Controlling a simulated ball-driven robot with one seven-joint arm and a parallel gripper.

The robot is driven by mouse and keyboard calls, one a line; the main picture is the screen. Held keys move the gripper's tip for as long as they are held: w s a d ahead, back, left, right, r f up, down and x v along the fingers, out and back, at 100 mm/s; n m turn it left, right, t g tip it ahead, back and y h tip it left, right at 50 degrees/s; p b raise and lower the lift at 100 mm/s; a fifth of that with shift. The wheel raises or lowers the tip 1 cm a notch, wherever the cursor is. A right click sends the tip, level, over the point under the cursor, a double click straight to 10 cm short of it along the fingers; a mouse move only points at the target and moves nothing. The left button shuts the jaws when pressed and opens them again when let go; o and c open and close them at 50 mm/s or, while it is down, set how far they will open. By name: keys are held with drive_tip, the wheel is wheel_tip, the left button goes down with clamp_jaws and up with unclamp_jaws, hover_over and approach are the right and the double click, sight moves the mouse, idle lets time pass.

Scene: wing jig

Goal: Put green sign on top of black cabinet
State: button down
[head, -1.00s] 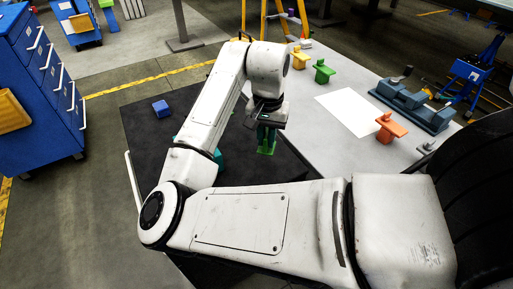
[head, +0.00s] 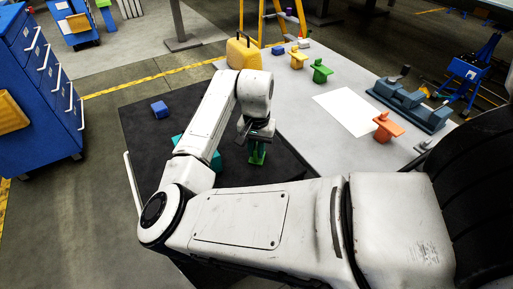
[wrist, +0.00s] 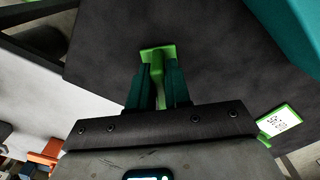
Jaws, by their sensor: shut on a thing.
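My gripper (head: 258,141) is shut on a green sign (head: 257,156) and points down over the dark top of the black cabinet (head: 185,100). In the wrist view the sign's green post and small end (wrist: 158,54) show between the two teal-green fingers (wrist: 158,85). A green plate with a white printed label (wrist: 281,121) sticks out at the right beside the gripper body. The sign's lower end is close to the cabinet top (wrist: 110,50); I cannot tell whether it touches.
A blue block (head: 160,109) and a teal block (head: 215,160), partly behind my arm, are on the cabinet. The pale table (head: 290,110) adjoins on the right, with another green piece (head: 320,70), yellow (head: 297,58) and orange (head: 386,127) pieces.

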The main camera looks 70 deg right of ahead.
drive_tip(key=c, duration=1.1)
unclamp_jaws()
drive_tip(key=shift+f, duration=0.1)
wheel_tip(320, 180, up, 12)
drive_tip(key=shift+r+b, duration=0.2)
drive_tip(key=shift+b, duration=0.1)
